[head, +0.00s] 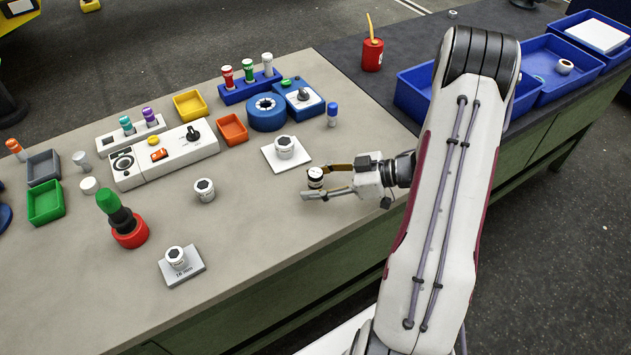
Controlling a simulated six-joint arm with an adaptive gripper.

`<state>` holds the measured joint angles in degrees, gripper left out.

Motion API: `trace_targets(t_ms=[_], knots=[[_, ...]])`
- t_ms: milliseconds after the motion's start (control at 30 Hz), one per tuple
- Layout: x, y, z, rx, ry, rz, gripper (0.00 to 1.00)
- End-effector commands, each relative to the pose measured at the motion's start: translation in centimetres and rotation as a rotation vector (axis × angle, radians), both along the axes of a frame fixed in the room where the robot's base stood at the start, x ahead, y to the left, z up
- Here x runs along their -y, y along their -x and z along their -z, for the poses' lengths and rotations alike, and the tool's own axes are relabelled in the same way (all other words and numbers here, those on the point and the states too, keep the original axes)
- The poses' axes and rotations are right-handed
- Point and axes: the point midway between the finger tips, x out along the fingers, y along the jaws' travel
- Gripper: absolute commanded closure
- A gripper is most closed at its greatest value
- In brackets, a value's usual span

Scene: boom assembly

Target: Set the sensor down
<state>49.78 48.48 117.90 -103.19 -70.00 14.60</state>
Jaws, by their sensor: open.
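A small round part with a pale top and a dark band, which I take to be the sensor (315,174), is between the fingers of my gripper (311,183).
Behind it, a white plate (268,162) bears a white socket-like part (285,146). A similar part (204,190) stands to the left, and another (176,256) sits on a grey plate (184,277). Blue trays (415,105) are at right.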

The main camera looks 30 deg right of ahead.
Motion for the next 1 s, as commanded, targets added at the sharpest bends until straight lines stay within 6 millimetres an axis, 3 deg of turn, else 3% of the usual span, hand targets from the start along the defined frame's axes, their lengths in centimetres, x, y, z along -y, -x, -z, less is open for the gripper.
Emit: trace_targets(t_ms=[367,533,567,1000], knots=[[0.04,0.01,-0.03,0.0,0.0,0.0,0.54],[0.04,0.01,-0.03,0.001,0.001,0.0,0.96],[0.04,0.01,-0.03,0.001,0.001,0.0,1.0],[0.06,0.0,-0.32,0.002,0.001,0.0,1.0]])
